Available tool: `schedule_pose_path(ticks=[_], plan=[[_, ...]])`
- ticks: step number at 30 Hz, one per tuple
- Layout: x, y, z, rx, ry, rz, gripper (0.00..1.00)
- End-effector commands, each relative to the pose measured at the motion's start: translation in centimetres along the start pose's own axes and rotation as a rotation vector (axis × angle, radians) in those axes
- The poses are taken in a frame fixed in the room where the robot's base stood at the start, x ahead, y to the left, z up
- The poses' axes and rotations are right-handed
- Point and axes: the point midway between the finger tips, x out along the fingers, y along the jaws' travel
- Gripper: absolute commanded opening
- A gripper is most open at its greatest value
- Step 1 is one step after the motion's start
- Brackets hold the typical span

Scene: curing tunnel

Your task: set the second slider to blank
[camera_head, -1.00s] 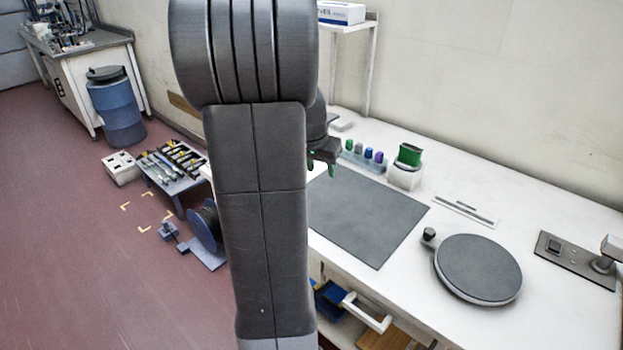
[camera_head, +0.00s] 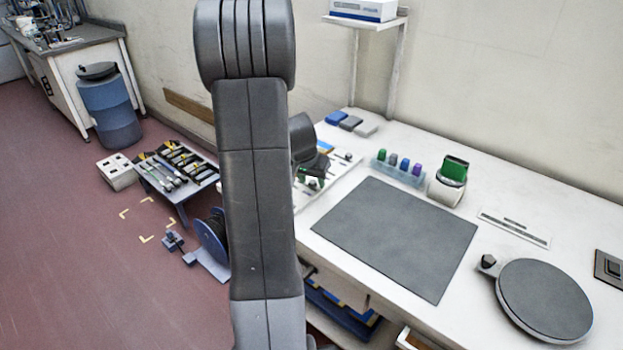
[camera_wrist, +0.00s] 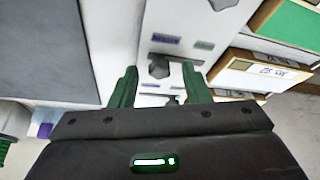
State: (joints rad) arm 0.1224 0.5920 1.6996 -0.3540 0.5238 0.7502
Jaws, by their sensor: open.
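A white slider panel (camera_head: 336,178) lies on the bench left of the dark mat, partly hidden by my arm. In the wrist view the panel (camera_wrist: 190,22) carries dark slider knobs: one knob (camera_wrist: 158,68) shows between my fingertips and another knob (camera_wrist: 222,4) is at the top edge. Small purple and green labels (camera_wrist: 165,40) sit beside the slots, too blurred to read. I cannot tell which slider is the second. My gripper (camera_wrist: 159,70) has green fingers, open, on either side of the nearer knob; contact is not clear. My gripper (camera_head: 310,179) also shows over the panel.
The dark mat (camera_head: 395,235) lies right of the panel. Behind it are a rack of colored pegs (camera_head: 398,172) and a green-topped holder (camera_head: 449,180). A round turntable (camera_head: 545,300) is at the right. Drawers with labels (camera_wrist: 262,72) are below the bench edge.

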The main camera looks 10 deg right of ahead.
Motion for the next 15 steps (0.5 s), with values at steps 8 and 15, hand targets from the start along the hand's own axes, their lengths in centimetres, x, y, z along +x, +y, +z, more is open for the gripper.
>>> schedule_pose_path(ticks=[8,15], plan=[[-0.04,-0.01,0.00,0.000,0.000,0.000,0.00],[0.18,-0.46,-0.07,-0.001,0.001,-0.001,0.00]])
